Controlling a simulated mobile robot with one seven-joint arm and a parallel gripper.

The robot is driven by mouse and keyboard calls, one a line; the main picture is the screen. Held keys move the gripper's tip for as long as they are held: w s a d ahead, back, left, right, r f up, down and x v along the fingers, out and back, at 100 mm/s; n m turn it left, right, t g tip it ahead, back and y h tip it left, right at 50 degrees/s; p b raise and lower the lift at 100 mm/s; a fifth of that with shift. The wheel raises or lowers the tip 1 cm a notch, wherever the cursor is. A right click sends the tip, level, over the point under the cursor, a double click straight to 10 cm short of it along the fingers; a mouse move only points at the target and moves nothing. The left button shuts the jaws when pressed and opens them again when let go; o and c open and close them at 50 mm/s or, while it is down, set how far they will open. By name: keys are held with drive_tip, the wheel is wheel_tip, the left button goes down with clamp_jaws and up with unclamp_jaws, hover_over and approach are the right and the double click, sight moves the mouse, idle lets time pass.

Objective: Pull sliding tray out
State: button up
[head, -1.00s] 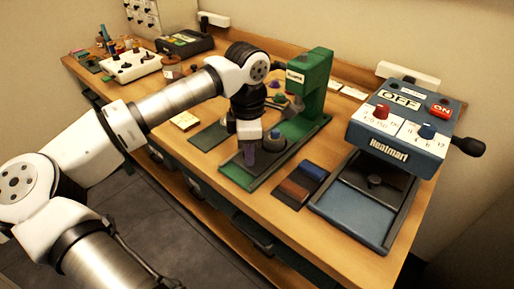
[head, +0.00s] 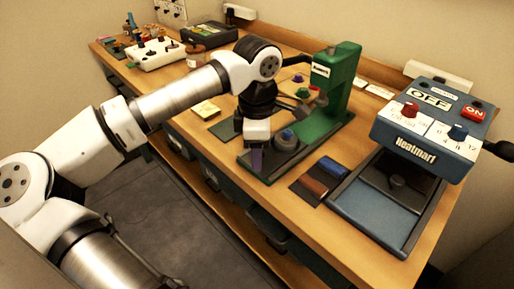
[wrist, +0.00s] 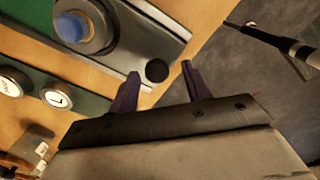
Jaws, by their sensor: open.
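The green press (head: 332,92) stands on the workbench, with a grey sliding tray (wrist: 125,45) in its base. A blue-grey round die (head: 287,139) sits on the tray; it also shows in the wrist view (wrist: 75,28). A black round knob (wrist: 157,70) is at the tray's near end. My gripper (head: 256,163) points down at the front end of the press base. In the wrist view my gripper (wrist: 160,69) is open, with the knob appearing between its two purple fingers. Whether the fingers touch the knob cannot be told.
A blue heat press (head: 425,125) with a lower plate stands to the right. A white control box (head: 158,52) is at the far left. Drawers lie under the bench front, and the floor (head: 200,235) before it is clear.

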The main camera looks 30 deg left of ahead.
wheel_tip(320, 180, up, 14)
drive_tip(key=b, duration=0.1)
idle(0.4)
drive_tip(key=shift+f, duration=0.1)
